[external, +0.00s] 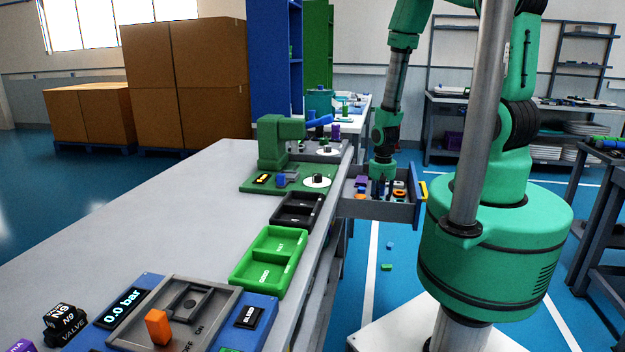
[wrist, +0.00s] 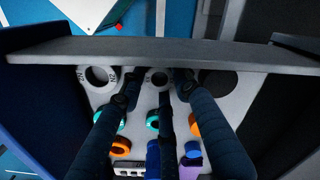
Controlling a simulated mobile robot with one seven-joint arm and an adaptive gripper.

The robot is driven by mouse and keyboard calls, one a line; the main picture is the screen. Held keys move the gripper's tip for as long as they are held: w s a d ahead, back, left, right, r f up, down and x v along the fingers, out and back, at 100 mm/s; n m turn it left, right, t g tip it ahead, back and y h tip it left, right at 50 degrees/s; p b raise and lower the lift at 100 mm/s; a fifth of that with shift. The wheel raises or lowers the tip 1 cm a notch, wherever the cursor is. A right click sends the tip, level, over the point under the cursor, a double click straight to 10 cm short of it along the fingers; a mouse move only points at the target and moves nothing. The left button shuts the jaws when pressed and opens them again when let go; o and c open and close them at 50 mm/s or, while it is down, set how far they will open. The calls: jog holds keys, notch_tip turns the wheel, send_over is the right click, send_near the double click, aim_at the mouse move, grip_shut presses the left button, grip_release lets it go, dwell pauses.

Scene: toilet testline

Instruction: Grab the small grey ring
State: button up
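The small grey ring (wrist: 157,76) lies in the open drawer near its front wall, between the fingertips of my gripper (wrist: 155,90) in the wrist view. A larger grey ring (wrist: 87,77) lies to its left beside the left finger. My gripper also shows in the external view (external: 381,188), pointing down into the drawer (external: 375,209). Its dark fingers are spread apart with a gap around the small ring. I cannot tell whether any finger touches it. The small ring cannot be made out in the external view.
Teal rings (wrist: 152,120) and orange rings (wrist: 121,147) lie close by in the drawer, with blue and purple parts nearer the camera. The drawer's front wall (wrist: 160,50) stands close to the fingers. The workbench (external: 170,215) is left of the drawer.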

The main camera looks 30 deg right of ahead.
jog(key=shift+r, duration=0.1)
dwell(0.3)
notch_tip(320, 180, up, 10)
jog(key=p, duration=0.2)
jog(key=shift+p, duration=0.4)
